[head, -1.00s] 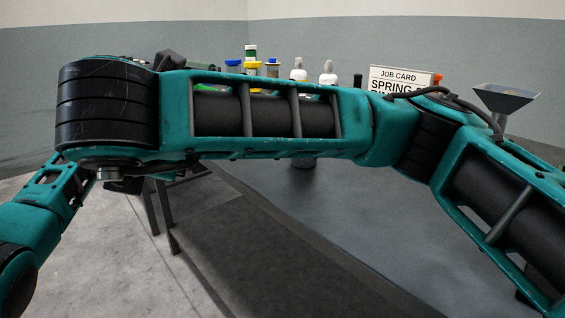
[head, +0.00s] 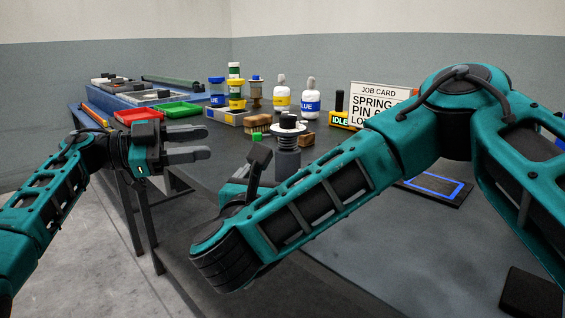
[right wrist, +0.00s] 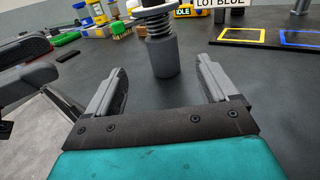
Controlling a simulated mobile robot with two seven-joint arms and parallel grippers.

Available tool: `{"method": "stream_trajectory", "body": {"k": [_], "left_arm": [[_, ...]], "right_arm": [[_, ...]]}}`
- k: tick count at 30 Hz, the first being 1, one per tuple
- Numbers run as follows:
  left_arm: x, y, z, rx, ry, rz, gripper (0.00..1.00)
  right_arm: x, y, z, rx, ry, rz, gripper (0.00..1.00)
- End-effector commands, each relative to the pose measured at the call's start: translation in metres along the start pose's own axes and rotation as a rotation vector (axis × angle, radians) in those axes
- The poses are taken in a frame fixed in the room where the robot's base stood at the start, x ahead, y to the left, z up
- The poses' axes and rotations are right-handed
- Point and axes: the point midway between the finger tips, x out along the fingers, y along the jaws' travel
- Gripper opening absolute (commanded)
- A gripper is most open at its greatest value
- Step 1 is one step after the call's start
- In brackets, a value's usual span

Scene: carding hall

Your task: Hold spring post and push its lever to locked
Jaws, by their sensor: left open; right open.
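The spring post (head: 288,162) stands upright on the dark table, a grey cylinder with a black coil spring and a white disc on top. My right arm partly covers its base in the head view. In the right wrist view the spring post (right wrist: 163,55) stands just beyond my open right gripper (right wrist: 162,76), roughly centred between the fingertips, with its top cut off. I cannot make out the lever. My left gripper (head: 208,147) is open and empty, to the left of the post.
Bottles (head: 311,98), a job card (head: 372,96), a yellow IDLE box (head: 340,119) and red (head: 136,115) and green (head: 178,109) trays stand behind. A blue-outlined pad (head: 436,188) lies right.

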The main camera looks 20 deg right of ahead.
Motion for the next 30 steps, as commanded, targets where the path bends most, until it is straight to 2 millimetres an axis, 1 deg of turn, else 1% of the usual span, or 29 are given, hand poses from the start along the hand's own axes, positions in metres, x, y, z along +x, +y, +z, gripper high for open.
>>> {"method": "stream_trajectory", "body": {"k": [5, 6, 12, 18, 21, 24, 30], "left_arm": [[0.0, 0.0, 0.0, 0.0, 0.0, 0.0, 0.43], [0.0, 0.0, 0.0, 0.0, 0.0, 0.0, 0.43], [0.0, 0.0, 0.0, 0.0, 0.0, 0.0, 0.43], [0.0, 0.0, 0.0, 0.0, 0.0, 0.0, 0.43], [0.0, 0.0, 0.0, 0.0, 0.0, 0.0, 0.43], [0.0, 0.0, 0.0, 0.0, 0.0, 0.0, 0.43], [0.0, 0.0, 0.0, 0.0, 0.0, 0.0, 0.43]], "right_arm": [[0.021, -0.005, -0.002, -0.002, 0.002, -0.016, 0.86], [0.03, -0.004, 0.001, -0.003, -0.006, -0.013, 0.86], [0.07, -0.004, 0.001, -0.003, -0.006, -0.011, 0.86], [0.102, -0.003, 0.001, -0.003, -0.004, -0.009, 0.86], [0.112, -0.003, 0.001, -0.003, -0.003, -0.008, 0.86], [0.118, -0.003, 0.001, -0.003, -0.003, -0.007, 0.86], [0.121, -0.003, 0.001, -0.004, -0.003, -0.006, 0.86]]}}
